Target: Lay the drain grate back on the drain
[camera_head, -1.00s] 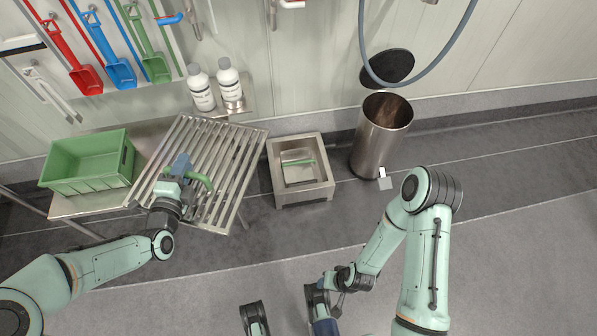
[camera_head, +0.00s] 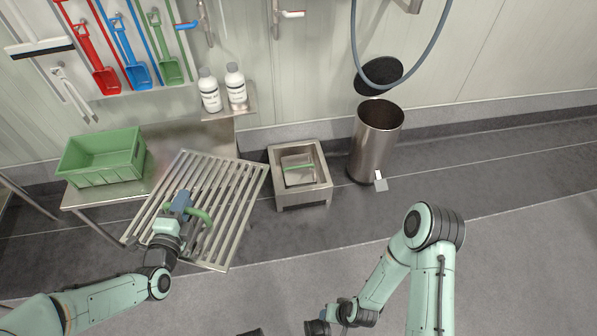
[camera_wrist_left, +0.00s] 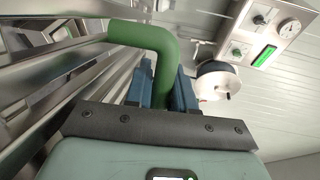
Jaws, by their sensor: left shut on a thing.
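The drain grate (camera_head: 235,192) is a slatted steel panel with a green handle, in the left half of the head view, and hides part of the table behind it. My left gripper (camera_head: 180,203) is shut on the green handle, which also shows between its blue fingers in the left wrist view (camera_wrist_left: 150,42). The drain (camera_head: 322,188) is an open square steel box on the floor to the right of the grate, with a green bar across its inside.
A steel table (camera_head: 85,198) with a green crate (camera_head: 105,160) stands at the left. Two white bottles (camera_head: 236,90) sit on a wall shelf. A steel bin (camera_head: 375,145) stands right of the drain under a hose (camera_head: 410,78). The floor in front of the drain is clear.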

